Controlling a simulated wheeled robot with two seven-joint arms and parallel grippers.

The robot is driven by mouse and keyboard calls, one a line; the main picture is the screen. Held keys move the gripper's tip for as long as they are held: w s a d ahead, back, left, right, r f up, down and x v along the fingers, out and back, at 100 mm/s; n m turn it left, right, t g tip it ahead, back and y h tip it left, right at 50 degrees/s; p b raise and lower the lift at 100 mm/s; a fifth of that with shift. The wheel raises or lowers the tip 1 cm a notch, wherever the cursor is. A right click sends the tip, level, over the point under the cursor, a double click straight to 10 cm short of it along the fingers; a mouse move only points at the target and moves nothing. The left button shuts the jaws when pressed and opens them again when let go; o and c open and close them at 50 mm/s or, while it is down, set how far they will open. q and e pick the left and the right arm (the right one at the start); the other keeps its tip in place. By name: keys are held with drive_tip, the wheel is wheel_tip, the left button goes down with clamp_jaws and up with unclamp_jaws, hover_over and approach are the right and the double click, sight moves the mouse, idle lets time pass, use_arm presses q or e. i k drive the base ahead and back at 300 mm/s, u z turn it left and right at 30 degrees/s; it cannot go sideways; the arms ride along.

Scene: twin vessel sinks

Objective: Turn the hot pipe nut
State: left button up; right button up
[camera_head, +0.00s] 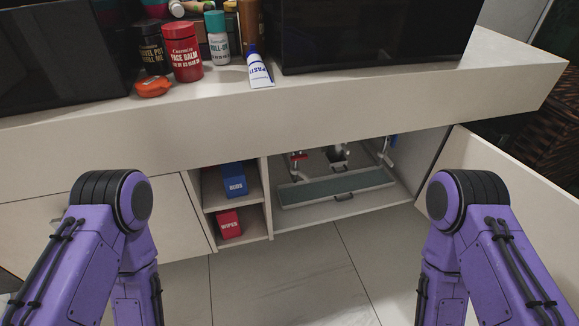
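The open cabinet (345,208) under the counter shows small pipe fittings at its back. A red part (298,156) sits on a light pipe (296,172) at the back left of the opening, likely the hot side. A blue part (388,144) shows at the back right. A grey drain fitting (339,157) is between them. The nut itself is too small to make out. My two purple arms show left and right in the foreground, apart from the pipes. Both grippers are out of view.
A long grey-green tray or panel (335,188) lies across the cabinet front. The cabinet door (510,185) stands open at right. A blue box (232,181) and a red box (229,224) sit on the left shelves. Bottles and a tube (260,72) stand on the countertop (200,115).

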sight(304, 176)
drive_tip(key=u, duration=1.9)
drive_tip(key=k, duration=1.05)
drive_tip(key=z, duration=1.4)
